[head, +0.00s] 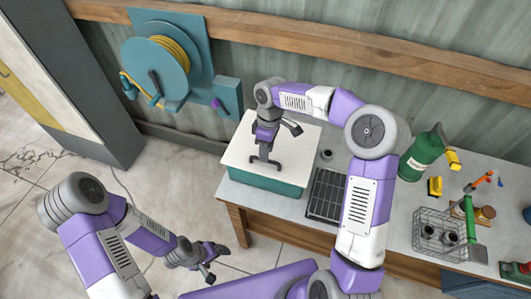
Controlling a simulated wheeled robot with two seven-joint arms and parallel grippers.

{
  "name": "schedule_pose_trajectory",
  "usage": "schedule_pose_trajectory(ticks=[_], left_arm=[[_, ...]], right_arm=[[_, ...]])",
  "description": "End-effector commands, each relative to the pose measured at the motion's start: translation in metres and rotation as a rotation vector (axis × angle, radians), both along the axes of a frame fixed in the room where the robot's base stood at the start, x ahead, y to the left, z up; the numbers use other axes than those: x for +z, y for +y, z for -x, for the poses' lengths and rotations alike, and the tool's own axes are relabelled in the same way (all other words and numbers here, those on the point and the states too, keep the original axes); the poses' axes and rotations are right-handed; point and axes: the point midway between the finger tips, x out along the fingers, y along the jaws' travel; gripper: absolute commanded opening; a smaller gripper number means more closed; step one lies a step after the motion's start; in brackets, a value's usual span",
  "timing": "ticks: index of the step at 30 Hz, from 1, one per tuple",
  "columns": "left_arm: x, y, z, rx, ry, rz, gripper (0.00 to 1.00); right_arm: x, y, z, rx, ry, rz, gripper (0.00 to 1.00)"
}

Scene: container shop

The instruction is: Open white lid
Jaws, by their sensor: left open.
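The white lid (240,150) lies on a teal box (262,186) at the left end of the table and looks closed. My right gripper (265,160) points down over the middle of the lid, with dark parts spread to both sides at or just above its surface. I cannot tell whether these are only its fingers or also a handle, nor whether it touches the lid. My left gripper (207,262) is open and empty, low in front of the table and away from the lid.
Right of the box are a dark rack (327,195) and a small grey cup (327,155). Farther right stand a green canister (421,157) and a wire basket (440,238). A hose reel (155,60) hangs on the wall. Floor left of the table is clear.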

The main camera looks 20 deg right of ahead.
Motion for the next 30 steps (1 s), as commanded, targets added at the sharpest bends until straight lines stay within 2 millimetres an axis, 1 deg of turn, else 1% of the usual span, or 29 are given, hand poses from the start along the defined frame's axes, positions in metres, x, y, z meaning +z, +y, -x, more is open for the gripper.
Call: schedule_pose_trajectory(ticks=[1, 3, 6, 15, 17, 21, 23, 30], left_arm=[[-0.001, 0.000, 0.000, 0.000, 0.000, 0.000, 0.83], [-0.001, 0.000, 0.000, 0.000, -0.001, 0.000, 0.83], [-0.002, 0.000, 0.000, 0.000, -0.001, 0.000, 0.83], [-0.001, 0.000, 0.000, 0.000, -0.001, 0.000, 0.83], [-0.001, 0.000, 0.000, 0.000, -0.001, 0.000, 0.83], [-0.001, 0.000, -0.001, 0.000, -0.001, 0.000, 0.83], [-0.001, 0.000, -0.001, 0.000, -0.001, 0.000, 0.83], [-0.001, 0.000, 0.000, 0.000, -0.001, 0.000, 0.83]], right_arm=[[-0.008, 0.001, 0.002, 0.001, 0.005, 0.000, 0.39], [-0.016, 0.001, 0.003, -0.001, 0.003, -0.001, 0.39], [-0.022, 0.002, 0.004, -0.001, 0.002, 0.000, 0.39], [-0.024, 0.003, 0.004, -0.001, 0.001, 0.000, 0.39], [-0.024, 0.003, 0.004, -0.002, 0.001, 0.000, 0.30], [-0.024, 0.003, 0.004, -0.002, 0.001, 0.000, 0.09], [-0.024, 0.003, 0.004, -0.002, 0.001, 0.000, 0.00], [-0.024, 0.003, 0.004, -0.002, 0.001, 0.000, 0.00]])
